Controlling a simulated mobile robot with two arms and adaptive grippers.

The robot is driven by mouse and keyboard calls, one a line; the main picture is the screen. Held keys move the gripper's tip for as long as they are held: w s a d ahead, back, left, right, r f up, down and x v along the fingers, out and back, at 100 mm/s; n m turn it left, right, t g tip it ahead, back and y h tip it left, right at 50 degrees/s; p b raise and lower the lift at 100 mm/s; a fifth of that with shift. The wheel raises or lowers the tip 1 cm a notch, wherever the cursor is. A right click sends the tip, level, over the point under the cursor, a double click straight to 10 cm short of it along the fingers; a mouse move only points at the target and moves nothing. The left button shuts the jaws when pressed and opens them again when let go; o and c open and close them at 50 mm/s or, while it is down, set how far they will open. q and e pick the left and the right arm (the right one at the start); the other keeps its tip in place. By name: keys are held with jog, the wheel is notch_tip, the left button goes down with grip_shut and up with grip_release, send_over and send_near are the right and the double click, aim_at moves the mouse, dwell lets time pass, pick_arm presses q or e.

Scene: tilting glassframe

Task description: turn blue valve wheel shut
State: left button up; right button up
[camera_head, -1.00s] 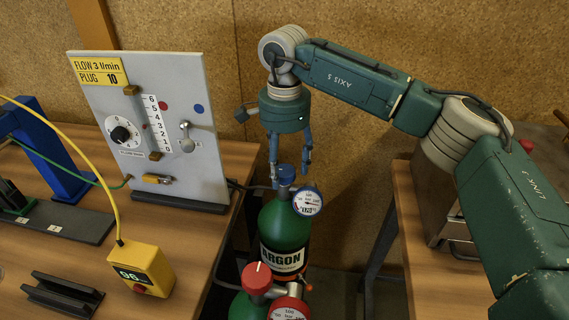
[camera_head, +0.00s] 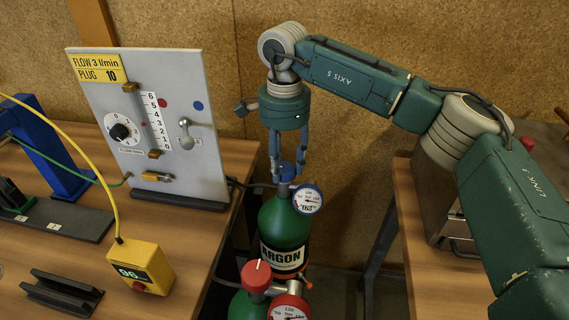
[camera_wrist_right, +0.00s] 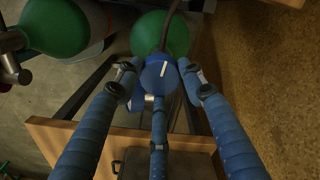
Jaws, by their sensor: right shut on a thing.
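The blue valve wheel (camera_head: 287,170) sits on top of the green argon cylinder (camera_head: 285,222), in the gap between the two benches. In the right wrist view the wheel (camera_wrist_right: 160,77) shows a white mark on its top, and the green cylinder (camera_wrist_right: 150,32) is below it. My right gripper (camera_head: 287,166) points down from above and is shut on the wheel. Its blue fingers (camera_wrist_right: 160,85) stand around the rim in the right wrist view. A gauge with a blue rim (camera_head: 307,198) is beside the valve. My left gripper is not in view.
A second cylinder with a red valve wheel (camera_head: 256,276) and a red-rimmed gauge (camera_head: 289,308) stands in front. A flow panel (camera_head: 185,95) stands on the left bench, with a yellow meter (camera_head: 140,266) nearby. The right bench (camera_head: 425,240) and a cork wall are close.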

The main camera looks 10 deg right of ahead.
aim_at(284, 167)
jog(key=m, duration=0.3)
jog(key=shift+b, duration=0.4)
jog(key=m+b, duration=0.1)
jog(key=m, duration=0.8)
jog(key=shift+b, duration=0.35)
jog(key=shift+m+b, duration=0.3)
jog(key=shift+m, duration=1.9)
jog(key=shift+r, duration=0.1)
jog(key=o, duration=1.2)
notch_tip(284, 167, up, 12)
jog(key=shift+f, duration=0.1)
